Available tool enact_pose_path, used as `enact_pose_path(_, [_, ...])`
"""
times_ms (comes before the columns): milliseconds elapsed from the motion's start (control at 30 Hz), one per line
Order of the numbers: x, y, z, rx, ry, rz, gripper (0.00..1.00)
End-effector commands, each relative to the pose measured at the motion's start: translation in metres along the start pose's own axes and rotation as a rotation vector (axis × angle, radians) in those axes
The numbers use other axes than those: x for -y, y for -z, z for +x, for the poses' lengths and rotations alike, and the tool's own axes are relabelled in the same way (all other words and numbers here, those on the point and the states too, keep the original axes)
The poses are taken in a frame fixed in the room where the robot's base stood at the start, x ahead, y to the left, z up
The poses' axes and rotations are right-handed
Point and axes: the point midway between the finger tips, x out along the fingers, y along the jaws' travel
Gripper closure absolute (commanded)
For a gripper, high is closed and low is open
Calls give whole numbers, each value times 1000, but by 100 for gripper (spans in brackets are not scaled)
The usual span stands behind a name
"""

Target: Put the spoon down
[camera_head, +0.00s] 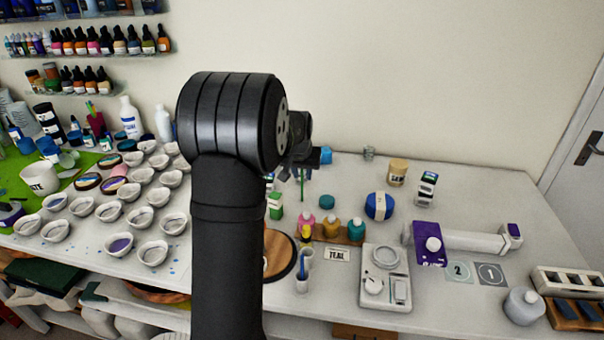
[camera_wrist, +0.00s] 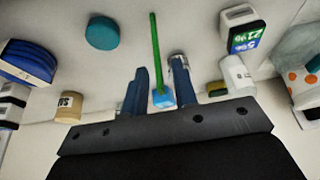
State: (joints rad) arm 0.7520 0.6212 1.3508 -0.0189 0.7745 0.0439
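The spoon shows as a thin green stick (camera_head: 302,184) pointing down below my gripper (camera_head: 304,156). In the wrist view the green stick (camera_wrist: 155,50) runs away from my gripper (camera_wrist: 161,82), with a light blue end (camera_wrist: 161,98) between the two fingers. The fingers look closed onto that blue end, and the spoon appears held above the table. My arm hides part of the table in the head view.
A teal disc (camera_head: 327,201), a blue round item with a pale band (camera_head: 379,206) and a tan jar (camera_head: 397,172) stand nearby. Bottles (camera_head: 330,226), a small cup (camera_head: 302,285) and a scale (camera_head: 386,290) are in front. Several white cups crowd the left.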

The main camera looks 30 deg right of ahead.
Motion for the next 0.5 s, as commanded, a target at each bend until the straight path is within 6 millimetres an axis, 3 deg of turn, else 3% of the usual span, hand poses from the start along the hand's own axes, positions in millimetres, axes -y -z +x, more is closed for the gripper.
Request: enact_pose_path(500, [0,0,-99,-2,0,0,74])
